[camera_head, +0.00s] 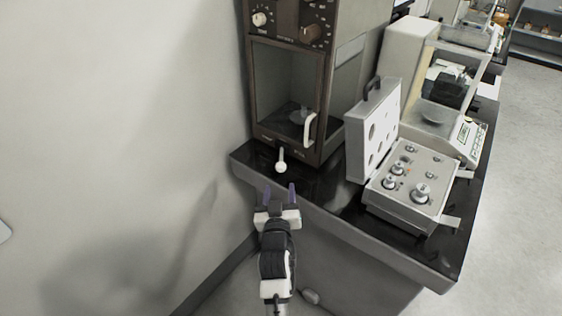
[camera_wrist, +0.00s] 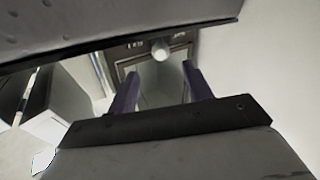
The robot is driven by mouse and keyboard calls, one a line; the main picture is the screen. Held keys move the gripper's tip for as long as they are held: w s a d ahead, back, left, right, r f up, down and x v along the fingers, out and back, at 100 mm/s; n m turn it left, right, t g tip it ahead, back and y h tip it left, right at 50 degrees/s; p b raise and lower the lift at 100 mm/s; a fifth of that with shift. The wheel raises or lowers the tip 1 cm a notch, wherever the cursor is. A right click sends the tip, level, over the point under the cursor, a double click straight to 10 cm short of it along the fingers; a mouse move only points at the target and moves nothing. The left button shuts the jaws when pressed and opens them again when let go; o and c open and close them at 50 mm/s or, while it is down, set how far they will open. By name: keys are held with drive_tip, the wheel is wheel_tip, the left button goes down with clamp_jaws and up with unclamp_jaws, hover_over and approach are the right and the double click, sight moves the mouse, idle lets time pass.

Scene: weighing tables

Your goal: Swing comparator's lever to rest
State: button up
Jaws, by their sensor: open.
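The comparator (camera_head: 345,75) is the tall dark brown cabinet with a glass front, standing on the black table against the wall. Its lever (camera_head: 281,161) is short and pale with a round white knob, and sticks out low on the front panel. In the wrist view the knob (camera_wrist: 160,48) shows just beyond the fingertips, near the middle between them. My gripper (camera_head: 279,189) is open and empty, its two purple fingers apart, just in front of the table edge and short of the lever. The fingers also show in the wrist view (camera_wrist: 160,77).
The black table (camera_head: 320,189) has a front edge close to my gripper. An open weight case (camera_head: 410,187) with several metal weights stands right of the comparator. A balance (camera_head: 436,120) stands behind it. A pale wall (camera_head: 120,120) closes off the left. Floor is free at far right.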

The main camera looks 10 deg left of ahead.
sight(281, 161)
drive_tip(key=w+p, duration=0.1)
drive_tip(key=w, duration=0.3)
drive_tip(key=w+a, duration=0.1)
drive_tip(key=w, duration=0.3)
drive_tip(key=w+a+p, duration=0.1)
drive_tip(key=w, duration=0.3)
drive_tip(key=shift+a+r+p, duration=0.1)
drive_tip(key=shift+a+p, duration=0.1)
drive_tip(key=shift+p, duration=0.1)
drive_tip(key=shift+c, duration=0.3)
clamp_jaws()
